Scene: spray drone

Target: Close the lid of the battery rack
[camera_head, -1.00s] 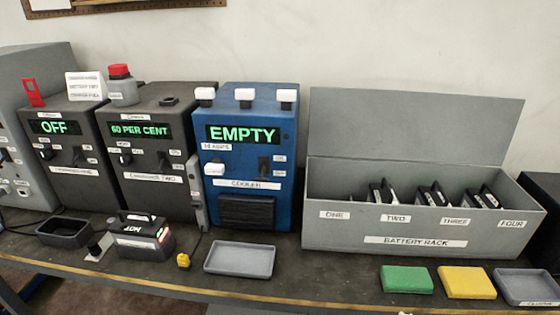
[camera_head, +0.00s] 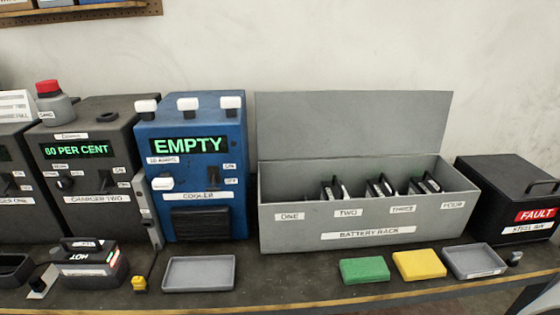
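The battery rack (camera_head: 310,236) is a long grey open-topped box at the back right of the bench. Its grey lid (camera_head: 350,122) stands up open along the rear edge, leaning against or close to the wall. Its front carries labels ONE, TWO, THREE and FOUR. Dark batteries (camera_head: 380,187) with handles sit in the slots behind TWO, THREE and FOUR; the slot behind ONE looks empty, though the front wall hides its floor. Neither of my grippers shows in the head view.
Left of the rack stands a blue cooler (camera_head: 190,180) reading EMPTY. Right is a black FAULT box (camera_head: 508,190). In front lie a green block (camera_head: 365,270), a yellow block (camera_head: 419,264) and grey trays (camera_head: 199,273). A battery labelled HOT (camera_head: 90,262) sits at left.

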